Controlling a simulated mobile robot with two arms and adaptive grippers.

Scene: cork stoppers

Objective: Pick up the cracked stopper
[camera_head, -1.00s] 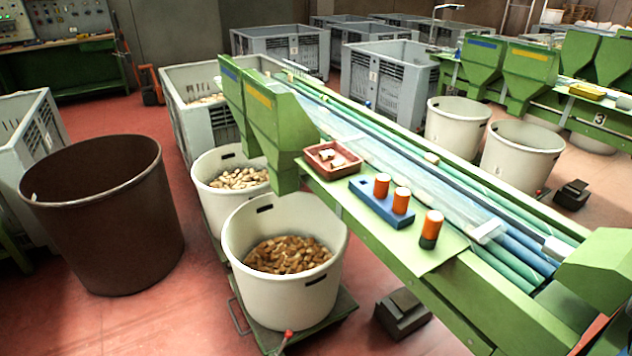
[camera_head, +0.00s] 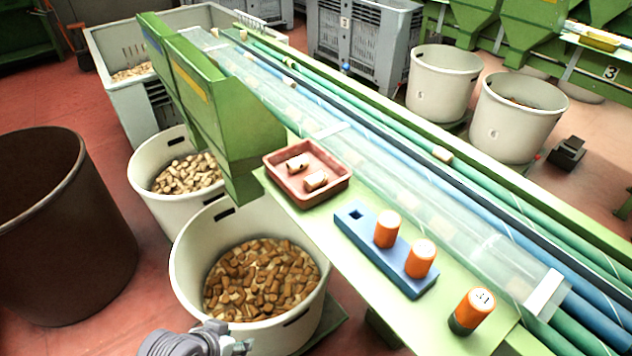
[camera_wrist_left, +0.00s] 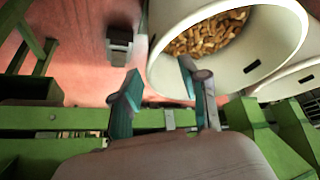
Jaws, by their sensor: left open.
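Two pale cork stoppers lie in a small red-brown tray (camera_head: 283,190) on the green bench ledge in the head view. The far stopper (camera_head: 297,163) and the near stopper (camera_head: 316,181) both show dark marks; I cannot tell which is cracked. More stoppers lie on the rollers, one at the right (camera_head: 443,154). My left gripper (camera_head: 240,346) is at the bottom edge of the head view, partly cut off, well below the tray. In the left wrist view its two teal fingers (camera_wrist_left: 158,85) are apart with nothing between them. My right gripper is not in view.
A clear cover (camera_head: 400,190) runs along the rollers. A green hopper (camera_head: 215,110) stands left of the tray. A white bin of corks (camera_head: 190,265) is below.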

